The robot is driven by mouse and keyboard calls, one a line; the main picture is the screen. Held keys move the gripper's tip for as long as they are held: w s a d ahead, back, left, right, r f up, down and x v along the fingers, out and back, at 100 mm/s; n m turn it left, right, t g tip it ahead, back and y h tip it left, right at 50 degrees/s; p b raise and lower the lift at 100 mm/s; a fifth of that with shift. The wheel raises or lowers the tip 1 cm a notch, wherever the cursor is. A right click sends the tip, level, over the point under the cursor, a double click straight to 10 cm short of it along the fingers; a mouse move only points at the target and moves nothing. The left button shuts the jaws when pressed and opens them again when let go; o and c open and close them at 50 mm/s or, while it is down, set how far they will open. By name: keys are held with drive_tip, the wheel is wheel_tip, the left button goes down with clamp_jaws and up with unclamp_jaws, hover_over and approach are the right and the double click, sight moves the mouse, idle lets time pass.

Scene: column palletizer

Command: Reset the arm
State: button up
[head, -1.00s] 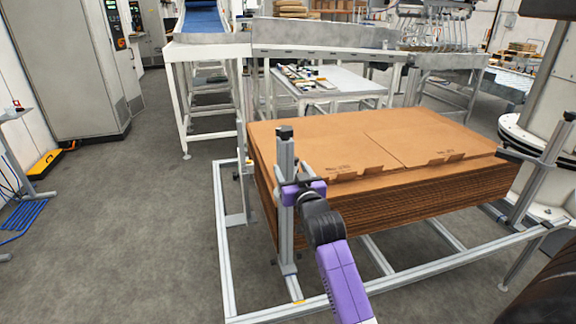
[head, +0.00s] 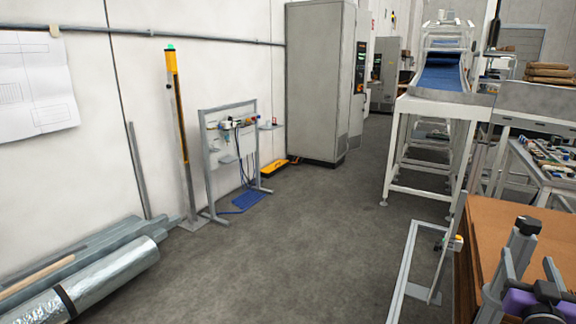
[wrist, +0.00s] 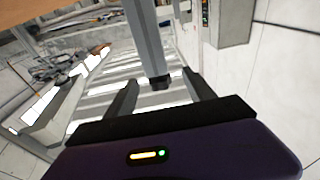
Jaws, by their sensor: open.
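My gripper (wrist: 160,95) is open in the wrist view, with its two dark fingers apart. A grey metal post (wrist: 147,38) with a black cap reaches into the space between the fingers. I cannot tell whether they touch it. In the head view, my purple gripper body (head: 530,302) is at the lower right corner, beside the upper part of the capped post (head: 519,255). The rest of my arm is cut off there.
The brown cardboard stack (head: 500,222) and its metal frame (head: 402,272) are at the right.

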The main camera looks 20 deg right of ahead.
drive_tip(key=s+a+f+n+t+y, duration=0.2)
drive_tip(key=a+f, duration=0.1)
drive_tip(key=a, duration=0.6)
drive_tip(key=s+a+f+n+t+y, duration=0.1)
drive_tip(key=s+a+f+n+y, duration=0.15)
drive_tip(key=a, duration=0.65)
drive_tip(key=s+a+f+n+t+y, duration=0.1)
drive_tip(key=s+a+f+t+y, duration=0.15)
drive_tip(key=a, duration=0.65)
drive_tip(key=s+a+f+n+g+y, duration=0.2)
drive_tip(key=s+a+y, duration=0.1)
drive_tip(key=s+a, duration=0.5)
drive_tip(key=s+a+f+n+g+y, duration=0.2)
drive_tip(key=s+a+y, duration=0.2)
drive_tip(key=s+a, duration=0.4)
drive_tip(key=shift+s+a+f+y, duration=0.3)
drive_tip(key=shift+s+a, duration=0.05)
drive_tip(key=shift+s, duration=0.4)
